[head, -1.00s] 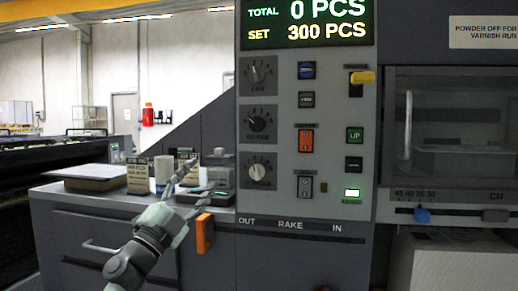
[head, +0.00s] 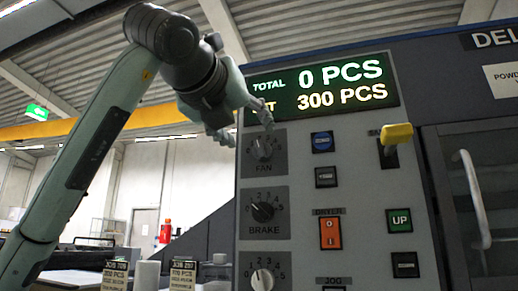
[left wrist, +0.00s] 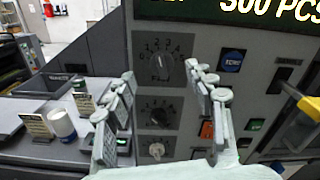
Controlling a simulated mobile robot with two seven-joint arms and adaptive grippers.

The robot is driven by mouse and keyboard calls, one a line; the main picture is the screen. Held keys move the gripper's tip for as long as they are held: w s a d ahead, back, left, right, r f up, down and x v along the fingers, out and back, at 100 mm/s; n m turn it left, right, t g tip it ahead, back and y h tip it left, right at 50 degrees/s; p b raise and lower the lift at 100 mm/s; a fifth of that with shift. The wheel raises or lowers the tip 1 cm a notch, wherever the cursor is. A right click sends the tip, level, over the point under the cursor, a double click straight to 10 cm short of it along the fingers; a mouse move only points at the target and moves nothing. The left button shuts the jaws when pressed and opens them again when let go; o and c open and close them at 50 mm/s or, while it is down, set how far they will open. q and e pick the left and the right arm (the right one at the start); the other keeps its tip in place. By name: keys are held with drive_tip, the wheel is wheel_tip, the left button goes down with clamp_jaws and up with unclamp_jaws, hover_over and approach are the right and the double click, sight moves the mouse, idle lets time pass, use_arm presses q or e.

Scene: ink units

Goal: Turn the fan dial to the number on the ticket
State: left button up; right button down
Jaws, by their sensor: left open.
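The fan dial (head: 262,148) is a dark knob on a grey square plate labelled FAN, at the panel's upper left. In the left wrist view the fan dial (left wrist: 163,66) shows between my fingers, its pointer roughly upward. My left gripper (head: 243,127) is open and empty, close in front of and just above the dial in the head view. It also shows in the left wrist view (left wrist: 160,72), fingers spread either side of the knob with no visible contact. Two tickets, a left one (head: 115,277) and a right one (head: 183,276), stand on the bench; their lower lines are unreadable.
Below the fan dial are the brake dial (head: 263,211) and a third, pale-knobbed dial (head: 262,279). To their right are a blue button (head: 322,142), an orange dryer switch (head: 330,233) and a protruding yellow lever (head: 396,134).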

sight(258, 144)
use_arm(q)
drive_tip(key=x, duration=0.6)
drive_tip(key=shift+w, duration=0.1)
use_arm(e)
drive_tip(key=shift+w+a+f+g, duration=0.3)
drive_tip(key=shift+f+g, duration=0.1)
drive_tip(key=shift+f, duration=0.2)
use_arm(q)
drive_tip(key=shift+c, duration=0.5)
drive_tip(key=c, duration=1.1)
drive_tip(key=shift+o, duration=0.2)
use_arm(e)
drive_tip(key=shift+d, duration=0.1)
